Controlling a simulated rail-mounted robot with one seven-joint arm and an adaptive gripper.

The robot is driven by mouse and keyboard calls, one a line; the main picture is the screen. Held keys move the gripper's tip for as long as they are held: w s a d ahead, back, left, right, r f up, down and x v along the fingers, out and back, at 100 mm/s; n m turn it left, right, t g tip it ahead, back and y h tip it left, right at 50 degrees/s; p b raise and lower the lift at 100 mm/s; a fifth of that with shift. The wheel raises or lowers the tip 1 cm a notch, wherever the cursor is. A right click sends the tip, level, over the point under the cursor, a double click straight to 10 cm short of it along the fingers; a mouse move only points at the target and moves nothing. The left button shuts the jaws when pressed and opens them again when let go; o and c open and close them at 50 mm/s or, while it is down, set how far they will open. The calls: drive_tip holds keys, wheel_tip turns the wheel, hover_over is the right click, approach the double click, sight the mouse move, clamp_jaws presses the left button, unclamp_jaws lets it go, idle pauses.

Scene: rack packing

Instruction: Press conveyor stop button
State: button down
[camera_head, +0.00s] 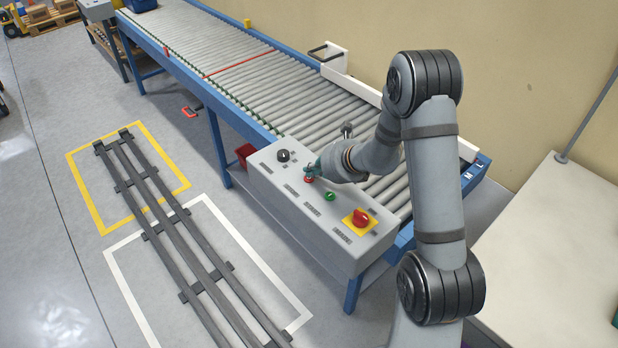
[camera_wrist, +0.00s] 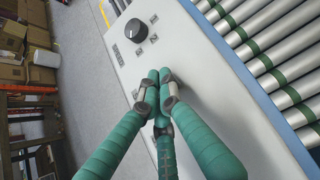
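A grey control panel (camera_head: 290,200) is fixed to the near side of the roller conveyor (camera_head: 240,75). A small red button (camera_head: 309,180) sits on its top, between a black knob (camera_head: 283,155) and a green button (camera_head: 330,196). My gripper (camera_head: 312,170) is right at the red button; I cannot tell whether it touches or presses it. In the wrist view the green fingers of my gripper (camera_wrist: 160,76) are drawn together, tips over the panel (camera_wrist: 190,50). The black knob (camera_wrist: 136,30) shows beyond them. The fingers hide the red button there.
A larger red knob on a yellow plate (camera_head: 361,219) is at the panel's right end. The conveyor's rollers (camera_wrist: 265,40) lie beside the panel. A pale table (camera_head: 550,260) stands at the right. Floor rails (camera_head: 180,240) and open floor lie at the left.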

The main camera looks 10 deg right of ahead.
sight(312, 178)
drive_tip(key=shift+f+b, duration=0.4)
drive_tip(key=shift+b, duration=0.05)
idle(0.3)
drive_tip(key=shift+r, duration=0.15)
drive_tip(key=shift+r+p, duration=0.55)
drive_tip(key=shift+r, duration=0.1)
drive_tip(key=shift+r, duration=0.1)
wheel_tip(312, 178, up, 5)
drive_tip(key=p, duration=0.4)
drive_tip(key=shift+f, duration=0.25)
idle(0.5)
